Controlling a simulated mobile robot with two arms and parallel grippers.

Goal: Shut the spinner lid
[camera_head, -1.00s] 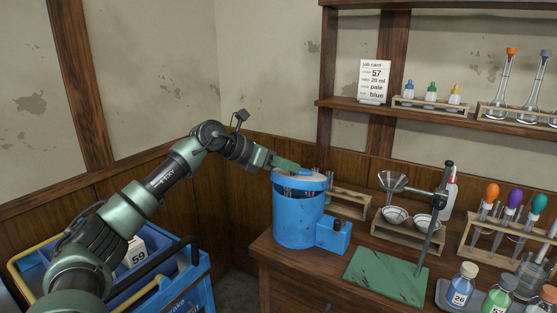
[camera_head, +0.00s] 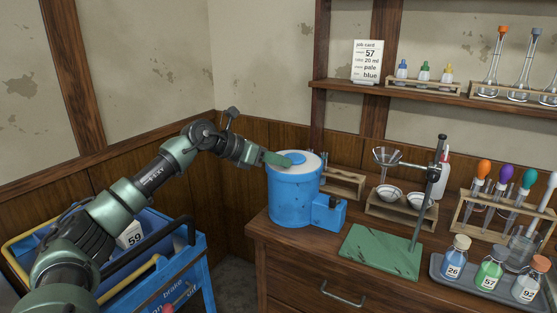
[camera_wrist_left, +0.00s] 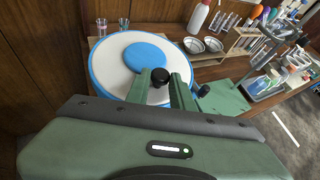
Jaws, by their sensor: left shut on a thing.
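The blue spinner (camera_head: 294,205) stands at the left end of the wooden bench. Its round lid (camera_head: 308,160), white with a blue centre and blue rim, lies level on the drum, and I see no gap under the rim in the head view. The lid also fills the upper left of the wrist view (camera_wrist_left: 112,60). My left gripper (camera_head: 279,160) reaches over the lid's near-left edge. In the wrist view, its fingers (camera_wrist_left: 162,79) are shut on the lid's small black knob (camera_wrist_left: 160,76). My right gripper is not in view.
A green mat (camera_head: 380,252) with a stand lies right of the spinner. Behind are a rack with a funnel (camera_head: 387,157) and two white dishes. A tray (camera_head: 438,264) of corked bottles sits at the right.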

